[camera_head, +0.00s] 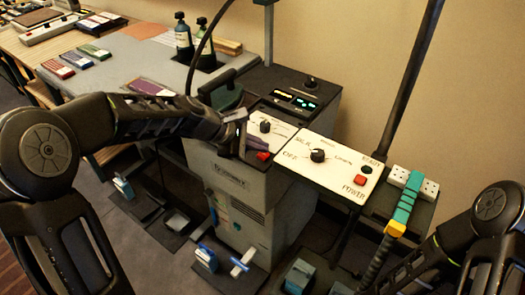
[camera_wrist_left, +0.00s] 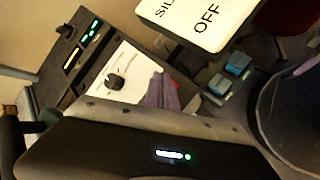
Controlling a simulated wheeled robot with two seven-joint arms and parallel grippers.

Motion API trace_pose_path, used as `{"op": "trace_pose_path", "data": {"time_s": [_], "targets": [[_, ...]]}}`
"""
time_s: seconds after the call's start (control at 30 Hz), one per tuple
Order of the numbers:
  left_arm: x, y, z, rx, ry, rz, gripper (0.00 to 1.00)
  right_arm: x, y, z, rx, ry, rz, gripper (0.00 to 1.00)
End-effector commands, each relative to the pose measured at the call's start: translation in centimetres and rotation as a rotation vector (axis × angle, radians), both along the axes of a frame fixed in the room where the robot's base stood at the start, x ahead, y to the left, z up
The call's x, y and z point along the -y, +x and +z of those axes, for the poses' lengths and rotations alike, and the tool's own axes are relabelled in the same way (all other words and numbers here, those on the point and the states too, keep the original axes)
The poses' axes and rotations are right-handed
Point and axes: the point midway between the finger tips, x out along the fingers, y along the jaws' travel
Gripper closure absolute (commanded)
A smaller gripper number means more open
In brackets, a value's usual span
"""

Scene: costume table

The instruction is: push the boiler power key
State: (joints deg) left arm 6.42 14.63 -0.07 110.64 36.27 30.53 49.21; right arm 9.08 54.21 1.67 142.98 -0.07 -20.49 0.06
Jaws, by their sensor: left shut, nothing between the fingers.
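The boiler (camera_head: 232,195) is a grey cabinet with a white sloped panel and black knob (camera_head: 265,127). A red key (camera_head: 263,156) sits low on that panel. A second white panel (camera_head: 300,160) to the right carries a dial, OFF and LINEN marks, and a red key (camera_head: 360,181) marked POWER. My left gripper (camera_head: 241,140) is shut and empty, just left of the boiler's red key; I cannot tell whether it touches.
A black pole (camera_head: 405,85) rises behind the right panel. A teal and yellow handle (camera_head: 403,205) lies by a white socket strip (camera_head: 412,183). Dark bottles (camera_head: 183,38) stand on the table at the back left. Blue pedals (camera_head: 205,258) are on the floor.

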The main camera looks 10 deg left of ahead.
Motion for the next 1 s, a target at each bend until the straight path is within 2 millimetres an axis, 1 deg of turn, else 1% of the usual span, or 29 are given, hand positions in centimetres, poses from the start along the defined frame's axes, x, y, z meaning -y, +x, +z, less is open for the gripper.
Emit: {"op": "trace_pose_path", "data": {"time_s": [0.03, 0.13, 0.57, 0.67, 1.0], "targets": [[0.0, 0.0, 0.7, 0.0, 0.0, 0.0, 1.0, 0.0, 0.0, 0.6, 0.0, 0.0, 0.0, 1.0], [0.0, 0.0, 1.1, 0.001, 0.0, 0.001, 1.0, 0.0, 0.0, 1.0, 0.0, 0.0, 0.0, 1.0], [0.0, 0.0, 1.3, 0.001, 0.0, 0.0, 1.0, 0.0, 0.0, 1.1, 0.0, 0.0, 0.0, 1.0], [0.0, 0.0, 1.9, 0.001, 0.0, 0.0, 1.0, 0.0, 0.0, 1.8, 0.0, 0.0, 0.0, 1.0], [0.0, 0.0, 5.7, 0.001, 0.0, 0.0, 1.0, 0.0, 0.0, 5.2, 0.0, 0.0, 0.0, 1.0]]}}
